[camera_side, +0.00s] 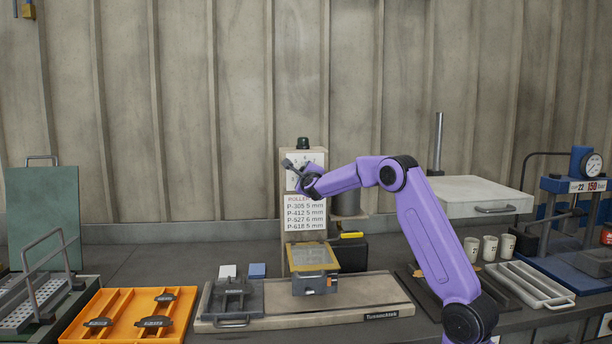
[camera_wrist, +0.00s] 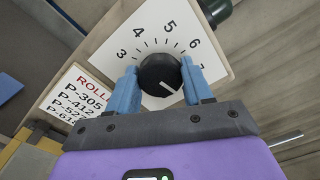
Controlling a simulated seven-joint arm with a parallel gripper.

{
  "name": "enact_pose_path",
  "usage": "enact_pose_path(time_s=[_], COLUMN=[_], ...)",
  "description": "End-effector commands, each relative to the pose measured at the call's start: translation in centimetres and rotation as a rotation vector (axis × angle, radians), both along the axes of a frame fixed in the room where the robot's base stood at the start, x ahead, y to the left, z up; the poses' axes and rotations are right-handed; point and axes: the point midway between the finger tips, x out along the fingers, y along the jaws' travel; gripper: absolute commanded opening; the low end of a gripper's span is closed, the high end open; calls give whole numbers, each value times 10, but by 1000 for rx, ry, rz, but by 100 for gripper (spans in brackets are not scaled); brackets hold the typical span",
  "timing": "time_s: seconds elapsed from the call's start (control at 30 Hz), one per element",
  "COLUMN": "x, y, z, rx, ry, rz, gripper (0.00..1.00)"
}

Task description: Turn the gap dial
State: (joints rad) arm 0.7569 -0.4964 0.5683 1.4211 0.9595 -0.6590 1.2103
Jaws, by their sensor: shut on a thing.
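The gap dial (camera_wrist: 158,74) is a round black knob on a white plate (camera_wrist: 200,42) with tick marks and the numbers 3 to 7 in the wrist view. A short white pointer line on the knob points to the lower right of that picture. My gripper (camera_wrist: 159,68) has its two blue fingers on either side of the knob and is shut on it. In the side view my gripper (camera_side: 303,174) is at the dial plate (camera_side: 293,160) on the upright panel and hides the knob.
A yellow-framed fixture (camera_side: 313,256) stands below on a base (camera_side: 350,312). An orange tray (camera_side: 130,322) with dark shoes is left; cups (camera_side: 489,248) stand right.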

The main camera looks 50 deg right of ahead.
Motion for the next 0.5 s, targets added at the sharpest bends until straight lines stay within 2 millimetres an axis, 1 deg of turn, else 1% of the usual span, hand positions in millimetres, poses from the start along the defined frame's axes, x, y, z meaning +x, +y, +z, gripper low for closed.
enact_pose_path(time_s=[0.5], x=[0], y=[1], z=[-1], rx=[-321], ry=[320], rz=[0], gripper=[20])
